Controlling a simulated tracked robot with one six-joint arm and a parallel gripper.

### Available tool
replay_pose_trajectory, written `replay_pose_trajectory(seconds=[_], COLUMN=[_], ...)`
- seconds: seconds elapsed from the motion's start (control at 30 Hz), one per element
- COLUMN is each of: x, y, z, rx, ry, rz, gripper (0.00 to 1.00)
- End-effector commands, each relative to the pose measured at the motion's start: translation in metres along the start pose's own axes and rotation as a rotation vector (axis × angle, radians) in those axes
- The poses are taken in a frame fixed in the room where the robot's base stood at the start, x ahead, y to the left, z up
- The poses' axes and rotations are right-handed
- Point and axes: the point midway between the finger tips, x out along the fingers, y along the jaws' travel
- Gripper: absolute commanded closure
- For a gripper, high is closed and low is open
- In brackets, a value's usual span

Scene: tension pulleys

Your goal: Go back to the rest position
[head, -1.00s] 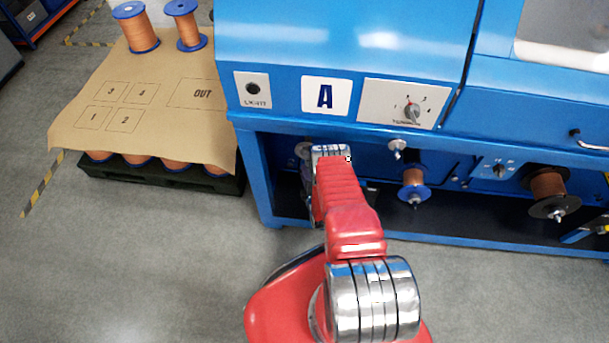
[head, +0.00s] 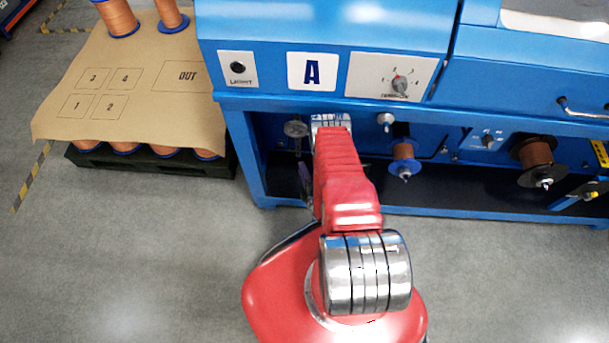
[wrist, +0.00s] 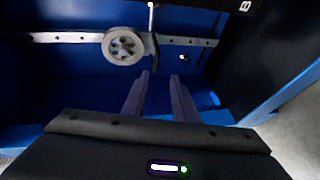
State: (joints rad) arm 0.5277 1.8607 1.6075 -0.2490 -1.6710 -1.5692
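My gripper (wrist: 160,76) shows in the wrist view with its two dark fingers apart and nothing between them. It points into the lower bay of the blue machine (head: 330,22). A grey pulley wheel (wrist: 124,46) on a metal rail lies beyond and left of the fingertips, apart from them. The same wheel shows in the head view (head: 295,128), left of my red arm. In the head view my arm reaches forward to the bay, and the arm mostly hides the gripper.
A blue-flanged copper spool (head: 403,152) and a black-flanged copper spool (head: 537,153) hang in the bay, right of my arm. A pallet (head: 100,158) with several spools under brown cardboard (head: 140,112) stands at left. Grey floor (head: 120,260) is clear in front.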

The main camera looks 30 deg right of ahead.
Motion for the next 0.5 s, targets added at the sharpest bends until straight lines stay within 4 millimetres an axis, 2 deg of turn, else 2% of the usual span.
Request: replay_pose_trajectory(seconds=[0.2, 0.5], x=[-0.019, -0.020], y=[-0.001, -0.001], z=[0.001, 0.001], rx=[0.000, 0.000], ry=[-0.003, -0.002], rz=[-0.002, -0.001], gripper=[0.74, 0.74])
